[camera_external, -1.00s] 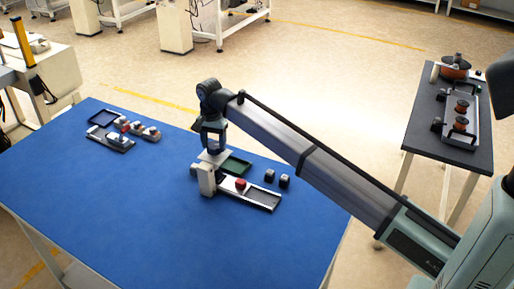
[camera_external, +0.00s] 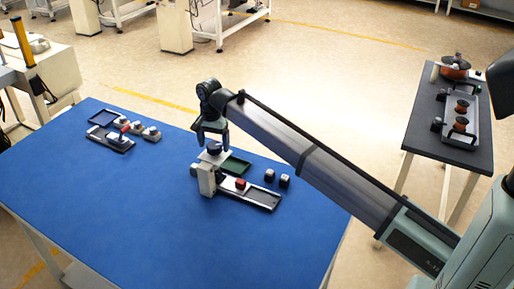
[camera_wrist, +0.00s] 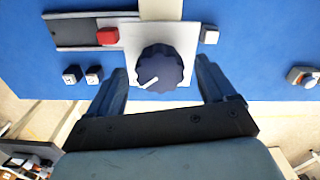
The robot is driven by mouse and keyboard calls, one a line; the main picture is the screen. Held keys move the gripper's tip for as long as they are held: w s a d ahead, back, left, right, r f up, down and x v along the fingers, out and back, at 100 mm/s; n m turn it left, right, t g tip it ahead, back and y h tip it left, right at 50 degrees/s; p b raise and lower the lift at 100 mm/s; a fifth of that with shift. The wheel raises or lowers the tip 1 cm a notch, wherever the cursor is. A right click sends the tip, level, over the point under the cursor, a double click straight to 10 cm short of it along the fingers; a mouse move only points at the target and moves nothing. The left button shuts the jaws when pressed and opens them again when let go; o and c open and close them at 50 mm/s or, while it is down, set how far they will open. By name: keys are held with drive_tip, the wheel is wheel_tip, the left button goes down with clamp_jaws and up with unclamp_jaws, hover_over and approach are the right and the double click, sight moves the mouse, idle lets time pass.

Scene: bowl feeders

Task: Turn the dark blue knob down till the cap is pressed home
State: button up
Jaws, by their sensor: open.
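The dark blue knob (camera_wrist: 160,68) is ribbed, with a white pointer line aimed to the lower left in the wrist view. It sits on a pale square plate (camera_wrist: 188,36), and in the external view the knob (camera_external: 214,147) shows on top of the small white press stand (camera_external: 207,180). My gripper (camera_wrist: 165,80) is open, its fingers on either side of the knob and apart from it. In the external view my gripper (camera_external: 211,140) is just above the knob. A red block (camera_wrist: 108,36) lies in the track beside the plate. The cap under the press is hidden.
A grey track (camera_external: 262,198) runs right from the press. A green tray (camera_external: 237,165) and two small dark blocks (camera_external: 277,178) stand behind it. Another set of parts (camera_external: 112,142) is at the table's left. The blue front area is clear.

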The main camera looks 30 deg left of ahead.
sight(214, 145)
wheel_tip(214, 145, up, 14)
idle(0.6)
drive_tip(key=shift+f, duration=0.1)
wheel_tip(214, 145, down, 14)
drive_tip(key=n, duration=2.6)
drive_tip(key=shift+c, duration=0.4)
drive_tip(key=c, duration=1)
